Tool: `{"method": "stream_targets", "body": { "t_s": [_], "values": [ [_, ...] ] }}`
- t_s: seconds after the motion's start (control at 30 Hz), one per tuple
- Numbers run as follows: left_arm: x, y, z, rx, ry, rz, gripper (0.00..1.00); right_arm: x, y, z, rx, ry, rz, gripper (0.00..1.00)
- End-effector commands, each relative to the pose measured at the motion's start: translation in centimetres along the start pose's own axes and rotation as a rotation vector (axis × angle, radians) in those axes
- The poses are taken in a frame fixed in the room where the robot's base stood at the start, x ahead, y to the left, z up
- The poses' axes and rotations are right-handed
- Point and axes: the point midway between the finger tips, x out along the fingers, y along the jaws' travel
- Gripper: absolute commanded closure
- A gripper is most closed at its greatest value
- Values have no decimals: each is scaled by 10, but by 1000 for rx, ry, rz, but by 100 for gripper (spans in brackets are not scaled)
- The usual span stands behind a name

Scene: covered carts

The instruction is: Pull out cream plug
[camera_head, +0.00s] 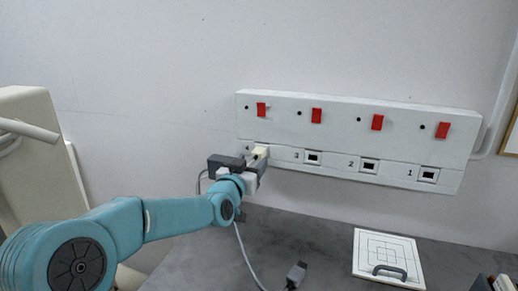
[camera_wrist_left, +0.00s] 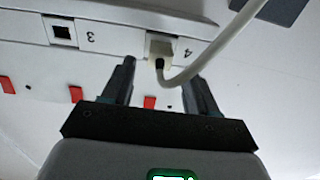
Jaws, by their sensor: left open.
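The cream plug (camera_head: 261,151) sits in socket 4 at the left end of the white wall panel (camera_head: 330,122). In the left wrist view the plug (camera_wrist_left: 161,46) shows with its pale cable bending away to the upper right. My left gripper (camera_head: 256,168) is open at the plug. In the left wrist view its two fingers stand on either side of the plug and cable, with gaps visible, and the gripper (camera_wrist_left: 161,72) holds nothing. The gripper partly hides socket 4 in the head view. My right gripper is not in view.
Sockets 3 (camera_head: 313,157), 2 (camera_head: 369,165) and 1 (camera_head: 428,175) are empty, with red switches above. A white square lid with a handle (camera_head: 390,258) lies to the right.

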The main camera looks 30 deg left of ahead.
Motion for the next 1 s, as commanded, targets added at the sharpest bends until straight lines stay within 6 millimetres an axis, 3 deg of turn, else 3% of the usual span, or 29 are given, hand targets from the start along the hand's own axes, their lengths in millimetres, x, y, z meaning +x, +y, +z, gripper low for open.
{"method": "stream_targets", "body": {
  "t_s": [0.1, 0.4, 1.0],
  "values": [
    [20, 0, -3, -1, -3, 1, 42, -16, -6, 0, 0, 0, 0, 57],
    [52, 0, 0, 0, -1, 0, 42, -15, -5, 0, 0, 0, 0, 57],
    [57, 0, 0, 0, 0, 0, 42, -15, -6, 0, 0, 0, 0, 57]
  ]
}}
